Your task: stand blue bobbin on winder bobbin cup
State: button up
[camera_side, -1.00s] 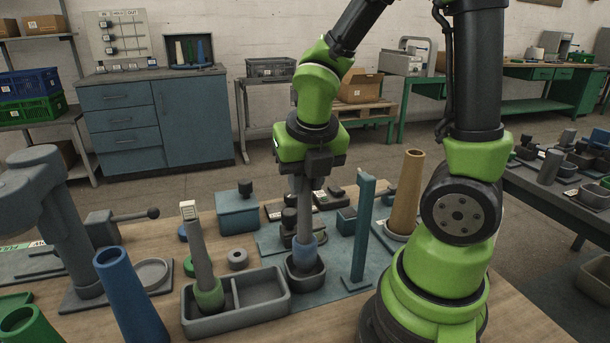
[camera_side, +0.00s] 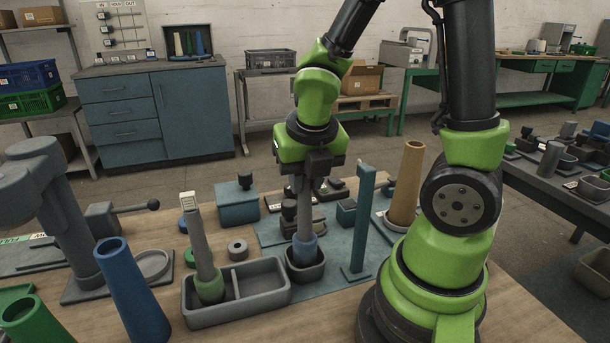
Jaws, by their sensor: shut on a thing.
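The blue bobbin (camera_side: 304,248), a grey rod with a blue foot, is upright with its foot inside the dark winder bobbin cup (camera_side: 306,272). The cup's front wall hides the foot's lower end, so I cannot tell whether it touches the bottom. My gripper (camera_side: 304,183) points straight down above the cup and is shut on the upper part of the rod. The fingertips are small and hard to make out here.
A grey two-part tray (camera_side: 262,286) stands left of the cup, with a green-footed bobbin (camera_side: 206,270) leaning in its left compartment. A blue-green post (camera_side: 361,222) stands close right of the cup. A tan cone (camera_side: 407,185) and a blue cone (camera_side: 133,290) stand farther out.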

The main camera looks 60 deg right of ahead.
jog(key=shift+f, duration=0.1)
jog(key=shift+f, duration=0.4)
jog(key=o, duration=0.9)
jog(key=shift+o, duration=0.2)
jog(key=shift+s+a+r, duration=0.1)
jog(key=shift+r, duration=0.6)
jog(key=v, duration=0.8)
jog(key=shift+r, duration=0.2)
